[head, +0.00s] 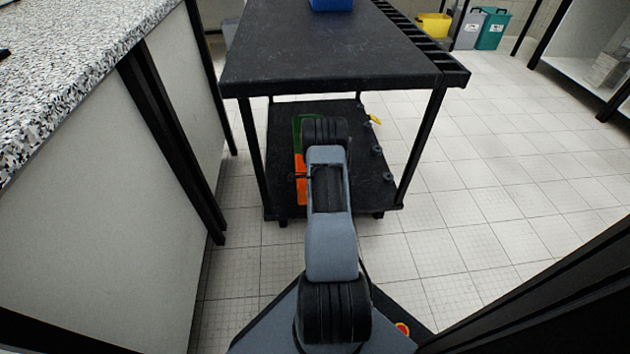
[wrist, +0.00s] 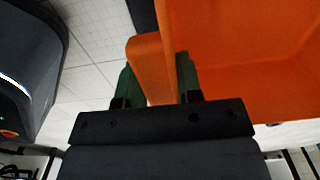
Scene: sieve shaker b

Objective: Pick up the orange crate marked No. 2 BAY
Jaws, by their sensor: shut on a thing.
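The orange crate (wrist: 240,55) fills the upper right of the wrist view, and its mark cannot be read there. My gripper (wrist: 157,75) has one green finger on each side of the crate's wall and is shut on it. In the head view a strip of the orange crate (head: 300,178) shows left of my arm, at the cart's lower shelf. My arm hides the rest of it and my gripper there. I cannot tell whether the crate touches the shelf.
The black cart's top (head: 320,45) overhangs the lower shelf (head: 370,185). A green thing (head: 298,128) shows behind the orange crate. A yellow thing (head: 375,119) lies on the shelf's right side. A speckled counter (head: 80,70) stands left. Tiled floor (head: 490,190) is clear to the right.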

